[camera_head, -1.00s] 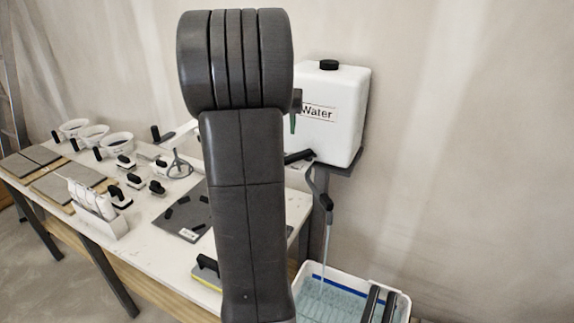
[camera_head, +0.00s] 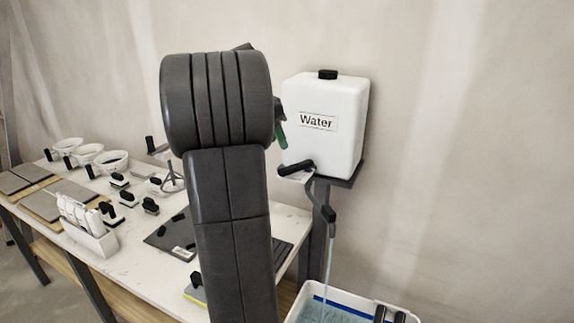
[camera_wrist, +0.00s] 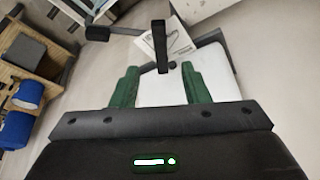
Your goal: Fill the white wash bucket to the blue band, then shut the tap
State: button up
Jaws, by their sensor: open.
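The white water tank (camera_head: 345,110) stands on a dark shelf bracket by the wall. The tap's black lever (camera_head: 297,170) and grey spout (camera_head: 328,213) are below it, and a thin stream of water (camera_head: 327,270) falls from the spout. The white wash bucket (camera_head: 409,311) is cut off by the bottom edge. Its blue band (camera_head: 352,308) shows inside, with water below it at the visible part. My gripper (camera_wrist: 160,82) is open with green fingers. A black bar stands ahead of them in the wrist view. In the head view one green finger shows beside the tank; my arm hides the rest.
A long white table (camera_head: 120,262) on the left holds several white bowls (camera_head: 108,158), tiles (camera_head: 55,197), black-handled tools and a dark mat (camera_head: 170,238). My arm covers the table's right part. Two black handles (camera_head: 388,315) lie at the bucket's right. The wall at right is bare.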

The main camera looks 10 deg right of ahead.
aim_at(289, 167)
jog(key=x, duration=1)
jog(key=shift+c, duration=0.2)
grip_shut()
